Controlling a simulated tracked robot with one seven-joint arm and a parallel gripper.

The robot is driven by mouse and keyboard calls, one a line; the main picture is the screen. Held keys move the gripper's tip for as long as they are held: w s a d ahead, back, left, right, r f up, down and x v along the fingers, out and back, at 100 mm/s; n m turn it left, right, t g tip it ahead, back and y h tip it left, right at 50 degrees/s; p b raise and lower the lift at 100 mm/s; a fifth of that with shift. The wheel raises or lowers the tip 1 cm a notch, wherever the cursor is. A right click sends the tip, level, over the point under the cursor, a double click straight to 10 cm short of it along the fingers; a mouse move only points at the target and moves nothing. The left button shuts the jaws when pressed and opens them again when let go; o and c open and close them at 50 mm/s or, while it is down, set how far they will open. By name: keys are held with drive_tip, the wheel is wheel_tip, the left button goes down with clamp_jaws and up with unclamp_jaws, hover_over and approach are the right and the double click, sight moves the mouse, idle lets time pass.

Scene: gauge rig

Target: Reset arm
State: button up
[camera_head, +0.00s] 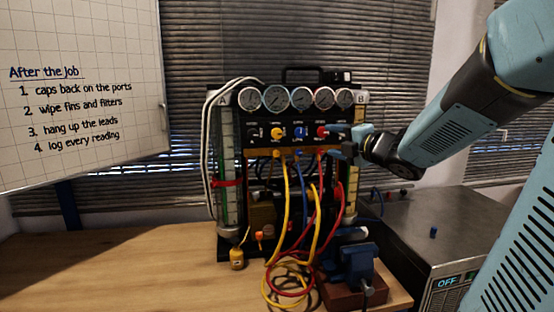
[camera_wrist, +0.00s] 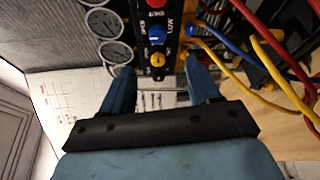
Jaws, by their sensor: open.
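My gripper (camera_head: 350,146) is at the right end of the gauge rig's knob panel (camera_head: 290,132), close to the red knob (camera_head: 321,132). I cannot tell whether it touches the panel. In the wrist view my gripper (camera_wrist: 160,74) is open, with its two blue fingers apart and nothing held between them. The yellow knob (camera_wrist: 158,60) and the blue knob (camera_wrist: 157,36) appear beyond the fingertips. In the head view my arm comes in from the right, folded at the elbow.
The gauge rig (camera_head: 224,180) stands on a wooden bench (camera_head: 120,265). Yellow, red and blue hoses (camera_head: 284,215) hang in front. A blue vise (camera_head: 358,262) stands front right, beside a metal box (camera_head: 430,225). A whiteboard (camera_head: 80,100) is at left. The bench's left part is clear.

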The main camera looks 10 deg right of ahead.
drive_tip(key=s+d+f+m+g+h, duration=0.3)
drive_tip(key=s+m+h, duration=0.55)
drive_tip(key=m, duration=0.75)
drive_tip(key=s+a+f+m+g+y, duration=0.1)
drive_tip(key=s+a+f+m+g, duration=0.2)
drive_tip(key=s, duration=0.5)
drive_tip(key=s+a+f+m+g+y, duration=0.1)
drive_tip(key=s+a+f+m+g, duration=0.2)
drive_tip(key=s, duration=0.5)
drive_tip(key=shift+a+m+g, duration=0.7)
drive_tip(key=shift+a+m, duration=0.25)
drive_tip(key=shift+m, duration=0.15)
drive_tip(key=shift+c, duration=0.3)
